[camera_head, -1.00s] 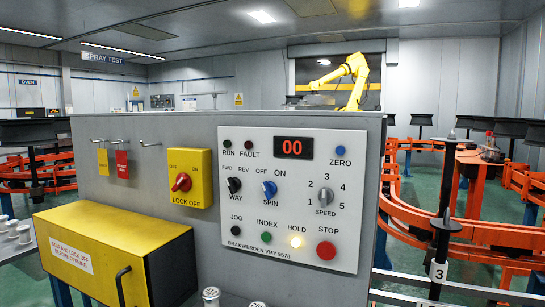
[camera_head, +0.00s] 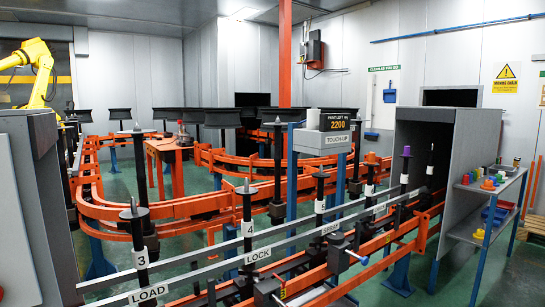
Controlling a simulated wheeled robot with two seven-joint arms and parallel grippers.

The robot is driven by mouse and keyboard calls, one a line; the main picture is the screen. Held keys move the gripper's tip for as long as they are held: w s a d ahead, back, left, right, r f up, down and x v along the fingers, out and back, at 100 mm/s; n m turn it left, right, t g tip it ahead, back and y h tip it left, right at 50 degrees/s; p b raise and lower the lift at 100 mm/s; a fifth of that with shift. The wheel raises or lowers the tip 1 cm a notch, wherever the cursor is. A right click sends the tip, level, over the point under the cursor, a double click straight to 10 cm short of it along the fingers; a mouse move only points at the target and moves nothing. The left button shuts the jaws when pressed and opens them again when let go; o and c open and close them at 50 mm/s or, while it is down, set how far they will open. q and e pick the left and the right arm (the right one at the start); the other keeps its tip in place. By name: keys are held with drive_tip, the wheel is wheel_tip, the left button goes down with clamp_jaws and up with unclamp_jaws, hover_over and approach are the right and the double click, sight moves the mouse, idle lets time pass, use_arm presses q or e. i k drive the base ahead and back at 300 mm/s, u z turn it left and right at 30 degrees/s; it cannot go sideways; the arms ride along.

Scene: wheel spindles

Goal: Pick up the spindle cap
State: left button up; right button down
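Several small coloured pieces that look like caps, orange, yellow and green, stand on top of the shelf unit (camera_head: 486,205) at the right; an orange one (camera_head: 487,184) is the clearest. Black spindles stand along the orange rail. One spindle has an orange top (camera_head: 371,157) and another a purple top (camera_head: 406,151). The spindles labelled 3 (camera_head: 137,240) and 4 (camera_head: 248,220) have pale pointed tips. I cannot tell which piece is the spindle cap meant. Neither of my grippers is in view.
An orange rail conveyor (camera_head: 183,208) loops across the room, with a grey guard bar (camera_head: 205,262) marked LOAD, LOCK and SPRAY in front. A grey booth (camera_head: 405,140) stands beside the shelf unit. Open green floor (camera_head: 525,260) lies at the far right.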

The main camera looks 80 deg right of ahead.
sight(372, 156)
drive_tip(key=z, duration=3.2)
